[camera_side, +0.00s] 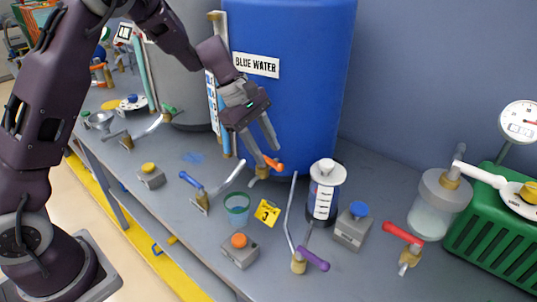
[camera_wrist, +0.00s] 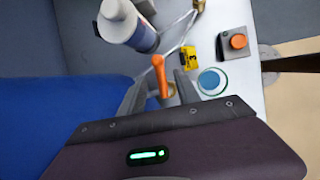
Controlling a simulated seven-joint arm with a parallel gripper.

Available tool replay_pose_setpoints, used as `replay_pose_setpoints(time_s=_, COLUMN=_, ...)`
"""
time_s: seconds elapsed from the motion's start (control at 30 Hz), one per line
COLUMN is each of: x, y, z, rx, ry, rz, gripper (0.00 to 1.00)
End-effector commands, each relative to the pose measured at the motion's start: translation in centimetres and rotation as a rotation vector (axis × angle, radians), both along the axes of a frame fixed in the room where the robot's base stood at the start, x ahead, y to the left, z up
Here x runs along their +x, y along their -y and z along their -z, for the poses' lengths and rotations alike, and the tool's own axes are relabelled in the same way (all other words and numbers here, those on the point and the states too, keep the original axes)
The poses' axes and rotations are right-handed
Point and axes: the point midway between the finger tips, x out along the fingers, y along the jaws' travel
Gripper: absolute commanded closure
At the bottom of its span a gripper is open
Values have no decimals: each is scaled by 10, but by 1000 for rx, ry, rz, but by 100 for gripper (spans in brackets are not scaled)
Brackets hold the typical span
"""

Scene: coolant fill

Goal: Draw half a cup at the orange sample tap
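The orange-handled sample tap (camera_side: 273,164) sits low at the front of the blue water tank (camera_side: 290,110). In the wrist view, its orange handle (camera_wrist: 159,75) shows between my two fingers, with a brass body below. My gripper (camera_side: 269,156) is open, its fingers apart, pointing down close over the handle. I cannot tell whether a finger touches it. A clear, green-tinted cup (camera_side: 237,208) stands upright on the bench, in front and to the left of the tap. The cup also shows in the wrist view (camera_wrist: 211,81), right of my fingers.
A yellow "3" tag (camera_side: 267,212) lies beside the cup.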

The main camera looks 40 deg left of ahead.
Motion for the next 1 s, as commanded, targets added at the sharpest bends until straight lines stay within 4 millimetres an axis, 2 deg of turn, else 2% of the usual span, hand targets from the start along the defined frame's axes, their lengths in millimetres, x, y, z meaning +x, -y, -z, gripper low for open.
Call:
replay_pose_setpoints(time_s=0.13, x=3, y=7, z=18, rx=-1, ry=-2, rz=0, gripper=61)
replay_pose_setpoints(time_s=0.4, x=4, y=9, z=21, rx=0, ry=1, rz=2, gripper=61)
replay_pose_setpoints(time_s=0.43, x=4, y=9, z=21, rx=0, ry=1, rz=2, gripper=63)
replay_pose_setpoints(time_s=0.6, x=4, y=9, z=21, rx=0, ry=1, rz=2, gripper=97)
replay_pose_setpoints(time_s=0.63, x=4, y=9, z=21, rx=0, ry=1, rz=2, gripper=100)
replay_pose_setpoints(time_s=0.8, x=4, y=9, z=21, rx=0, ry=1, rz=17, gripper=100)
replay_pose_setpoints(time_s=1.0, x=-1, y=8, z=21, rx=-1, ry=2, rz=215, gripper=100)
